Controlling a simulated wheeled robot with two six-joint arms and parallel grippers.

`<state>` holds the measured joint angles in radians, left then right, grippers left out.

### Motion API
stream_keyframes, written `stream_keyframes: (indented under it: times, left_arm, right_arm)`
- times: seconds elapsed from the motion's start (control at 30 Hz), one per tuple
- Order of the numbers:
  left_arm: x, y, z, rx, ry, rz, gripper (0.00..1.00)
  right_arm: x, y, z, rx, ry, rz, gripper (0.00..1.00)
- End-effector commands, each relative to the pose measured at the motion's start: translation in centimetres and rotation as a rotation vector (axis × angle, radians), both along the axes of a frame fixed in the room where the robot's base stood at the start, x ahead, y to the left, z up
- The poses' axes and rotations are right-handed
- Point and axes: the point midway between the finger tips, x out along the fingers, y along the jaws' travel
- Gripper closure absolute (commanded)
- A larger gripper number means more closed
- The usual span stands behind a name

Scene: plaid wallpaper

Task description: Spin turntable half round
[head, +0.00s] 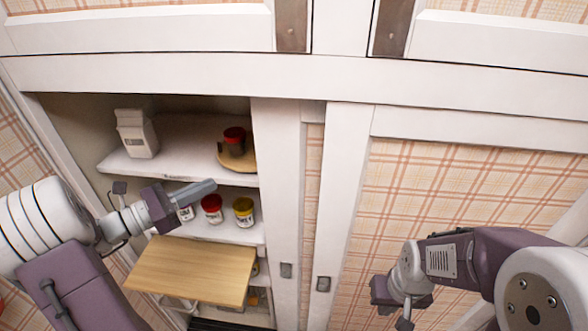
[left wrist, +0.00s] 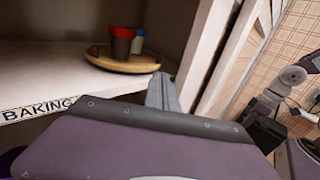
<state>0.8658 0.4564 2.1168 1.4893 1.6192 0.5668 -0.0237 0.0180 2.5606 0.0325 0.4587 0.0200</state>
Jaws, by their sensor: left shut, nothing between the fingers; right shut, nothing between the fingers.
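The turntable (head: 222,157) is a round wooden tray on the right end of the upper cabinet shelf, partly cut off by the door post. It also shows in the left wrist view (left wrist: 128,68). A dark brown jar with a red lid (head: 235,142) stands on it. In the left wrist view a second jar with a blue lid (left wrist: 138,40) stands behind the red-lidded one. My left gripper (head: 208,187) is shut and empty, pointing right, in front of and lower than the turntable in the picture. My right gripper (head: 405,322) is shut and empty, low at the right, far from the turntable.
A white carton (head: 137,133) stands on the upper shelf's left. Jars with red (head: 212,208) and yellow (head: 243,211) lids stand on the shelf below. A wooden board (head: 190,270) juts out beneath. A white post (head: 277,200) borders the opening's right side.

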Motion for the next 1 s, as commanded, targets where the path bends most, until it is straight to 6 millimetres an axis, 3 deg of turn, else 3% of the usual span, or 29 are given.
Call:
stream_keyframes:
  times: [0.27,0.7,1.0]
  left_arm:
    - [1.1,-1.2,0.2,-0.003,-0.001,-0.001,1.00]
    - [7.6,-8.0,0.2,-0.001,0.001,-0.004,1.00]
    - [9.7,-10.0,0.0,0.000,0.000,-0.001,1.00]
  right_arm:
    - [0.0,0.0,0.3,0.001,-0.002,0.000,1.00]
    - [0.0,0.0,1.9,0.000,0.000,0.001,1.00]
    - [0.0,0.0,2.5,0.000,0.000,0.001,1.00]
